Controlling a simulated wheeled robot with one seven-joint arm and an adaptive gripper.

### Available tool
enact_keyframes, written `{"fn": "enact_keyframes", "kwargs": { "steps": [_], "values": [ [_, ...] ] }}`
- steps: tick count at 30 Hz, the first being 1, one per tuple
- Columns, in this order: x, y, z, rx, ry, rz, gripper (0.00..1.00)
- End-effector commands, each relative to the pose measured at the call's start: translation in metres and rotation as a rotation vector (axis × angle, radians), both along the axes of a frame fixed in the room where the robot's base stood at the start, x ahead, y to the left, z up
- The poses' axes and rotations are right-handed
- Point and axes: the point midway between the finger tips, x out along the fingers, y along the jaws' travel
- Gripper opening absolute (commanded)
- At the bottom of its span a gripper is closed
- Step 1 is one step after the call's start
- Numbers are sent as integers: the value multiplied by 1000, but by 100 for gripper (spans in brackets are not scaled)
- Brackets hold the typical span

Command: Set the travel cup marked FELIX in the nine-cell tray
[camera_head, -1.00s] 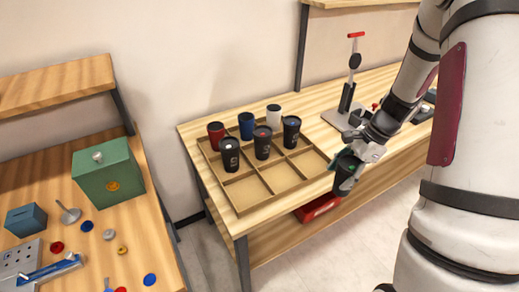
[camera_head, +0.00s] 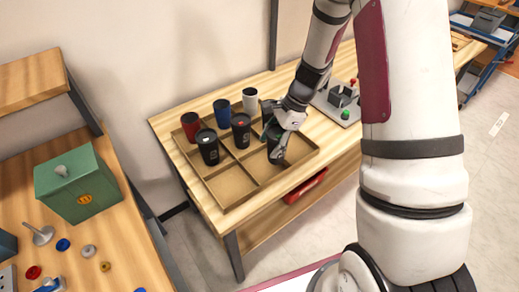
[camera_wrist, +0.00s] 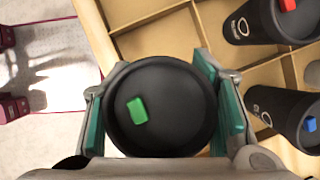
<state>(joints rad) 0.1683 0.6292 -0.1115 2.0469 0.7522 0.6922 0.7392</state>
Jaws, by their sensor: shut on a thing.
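My gripper (camera_head: 277,134) is shut on a black travel cup (camera_head: 275,154), which it holds upright at the front right part of the nine-cell tray (camera_head: 229,207). In the wrist view the held cup's black lid (camera_wrist: 178,92) carries a green tab (camera_wrist: 137,111) and lies between the two fingers. I cannot tell if its base touches the tray floor. No name can be read on it. Other black cups stand in the tray's middle row, one (camera_head: 207,149) at the left and one (camera_head: 240,131) with a red tab beside it.
Red (camera_head: 190,126), blue (camera_head: 221,112) and white (camera_head: 249,101) cups fill the back row. Front cells to the left of my gripper are empty. A fixture (camera_head: 345,98) stands right of the tray. A green box (camera_head: 78,185) sits on the left table.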

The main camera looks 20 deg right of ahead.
Motion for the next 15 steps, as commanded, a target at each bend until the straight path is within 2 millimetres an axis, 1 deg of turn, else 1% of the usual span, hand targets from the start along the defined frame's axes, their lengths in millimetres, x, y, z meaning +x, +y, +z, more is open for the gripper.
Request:
{"fn": "enact_keyframes", "kwargs": {
  "steps": [1, 3, 10, 12, 15],
  "values": [
    [3, 9, 0, 0, 0, 3, 39],
    [6, 17, -1, 0, -1, 2, 39],
    [11, 30, -3, 1, 0, 1, 39],
    [13, 37, -3, 0, -1, 2, 39],
    [12, 36, -20, 1, 4, -3, 39]
  ]
}}
